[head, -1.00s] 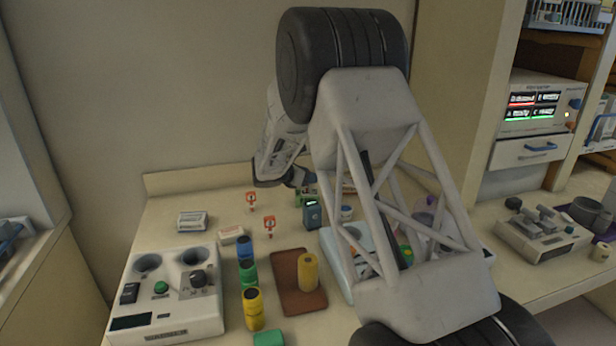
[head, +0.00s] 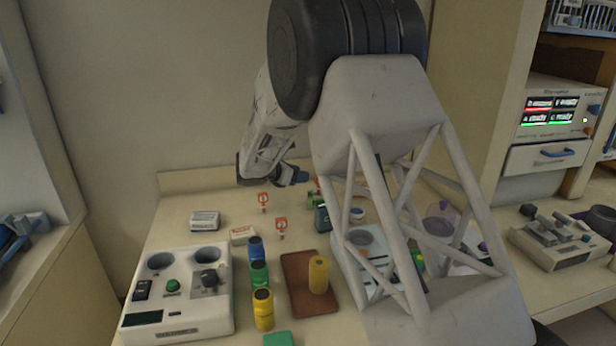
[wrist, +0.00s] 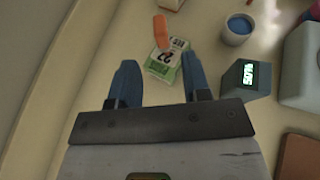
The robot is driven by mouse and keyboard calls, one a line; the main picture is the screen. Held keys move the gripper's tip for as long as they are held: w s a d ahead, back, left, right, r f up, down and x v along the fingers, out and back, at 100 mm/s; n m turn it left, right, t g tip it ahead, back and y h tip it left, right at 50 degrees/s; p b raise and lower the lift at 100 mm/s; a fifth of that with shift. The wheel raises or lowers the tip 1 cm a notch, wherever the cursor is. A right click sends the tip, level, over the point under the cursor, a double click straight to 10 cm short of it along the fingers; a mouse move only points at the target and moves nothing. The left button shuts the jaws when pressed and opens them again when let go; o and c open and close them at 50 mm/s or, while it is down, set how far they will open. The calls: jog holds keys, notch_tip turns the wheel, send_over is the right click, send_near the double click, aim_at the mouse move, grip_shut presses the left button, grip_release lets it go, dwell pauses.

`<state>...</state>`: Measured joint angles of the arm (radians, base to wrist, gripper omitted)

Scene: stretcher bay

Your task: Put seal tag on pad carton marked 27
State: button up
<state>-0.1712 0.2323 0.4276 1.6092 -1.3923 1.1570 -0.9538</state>
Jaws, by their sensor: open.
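The pad carton marked 27 (wrist: 167,60), white and green, lies tilted in the wrist view, just beyond my fingertips and between their lines. An orange piece (wrist: 161,30) lies close past its far end; I cannot tell whether it is the seal tag. My gripper (wrist: 160,82) is open, with blue fingers and nothing between them. In the head view my gripper (head: 291,177) is near the back of the counter, above the green carton area, partly hidden by my arm. Two small red-and-white tag-like pieces (head: 263,203) (head: 281,228) stand left of it.
A small dark clock (wrist: 245,78) and a cup with blue contents (wrist: 238,28) are right of the carton. A brown mat (head: 299,300) holds a yellow cylinder (head: 318,274). Coloured cylinders (head: 259,275) and a white control box (head: 180,315) stand left.

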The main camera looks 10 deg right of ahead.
jog(key=shift+v, duration=1)
jog(key=shift+s, duration=0.1)
jog(key=s+d+r+m+g+y, duration=0.1)
jog(key=s+d+r+m+y, duration=0.2)
jog(key=s, duration=0.6)
jog(key=s+d+r+m+g, duration=0.1)
jog(key=s+r+m, duration=0.25)
jog(key=s, duration=0.55)
jog(key=s+d+r+m+g+y, duration=0.1)
jog(key=s+r+m+y, duration=0.2)
jog(key=s, duration=0.6)
jog(key=s+a+f+m+y, duration=0.1)
jog(key=s+m, duration=0.5)
jog(key=s, duration=0.9)
jog(key=s+a+f+m+y, duration=0.1)
jog(key=s+m+y, duration=0.4)
jog(key=s, duration=1.1)
jog(key=shift+a+m, duration=0.9)
jog(key=shift+m, duration=0.15)
